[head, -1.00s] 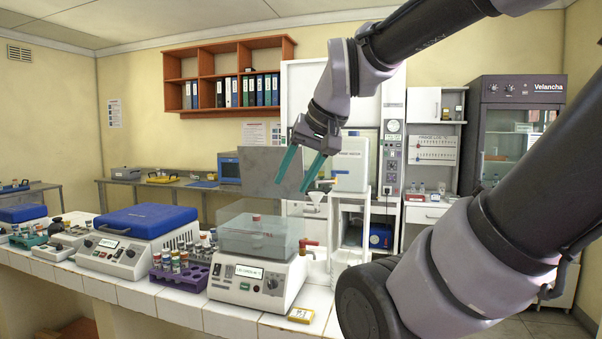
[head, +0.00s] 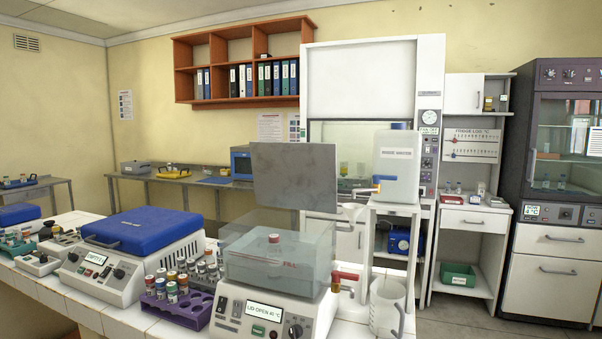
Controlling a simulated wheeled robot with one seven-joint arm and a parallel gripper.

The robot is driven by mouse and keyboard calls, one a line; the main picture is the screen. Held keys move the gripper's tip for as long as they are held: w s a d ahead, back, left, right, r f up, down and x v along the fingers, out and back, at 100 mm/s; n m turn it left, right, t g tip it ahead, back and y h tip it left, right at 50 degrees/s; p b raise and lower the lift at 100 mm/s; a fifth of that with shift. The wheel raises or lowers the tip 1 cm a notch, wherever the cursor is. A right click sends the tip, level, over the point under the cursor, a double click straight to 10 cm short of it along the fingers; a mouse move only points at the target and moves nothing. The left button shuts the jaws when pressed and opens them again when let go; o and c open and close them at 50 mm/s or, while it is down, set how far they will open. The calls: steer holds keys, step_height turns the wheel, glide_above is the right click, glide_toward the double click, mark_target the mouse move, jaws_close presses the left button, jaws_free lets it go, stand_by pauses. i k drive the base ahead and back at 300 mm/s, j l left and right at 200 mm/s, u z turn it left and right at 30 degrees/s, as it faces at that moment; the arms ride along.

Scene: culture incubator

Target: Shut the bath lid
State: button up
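The bath (head: 300,314) stands on the white tiled bench at lower centre, a white unit with clear walls. Its display appears to read "LID OPEN 40 °C". A red-capped item (head: 273,238) shows at the clear box on top of the bath. My gripper is out of view.
A purple tube rack (head: 190,310) and a blue-lidded unit (head: 142,232) stand left of the bath. A red-handled tap (head: 345,278) and a white jug (head: 386,308) are at its right. Open floor (head: 470,322) lies farther right.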

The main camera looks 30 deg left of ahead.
mark_target(302, 176)
steer(key=i+l, duration=0.1)
steer(key=i, duration=1.9)
steer(key=i+l, duration=0.15)
steer(key=i, duration=1.85)
steer(key=i+u, duration=0.1)
steer(key=u, duration=0.8)
steer(key=i+l+u, duration=0.1)
steer(key=u, duration=0.35)
steer(key=l+u, duration=0.15)
steer(key=u, duration=2.55)
steer(key=i+l, duration=0.05)
steer(key=l, duration=0.05)
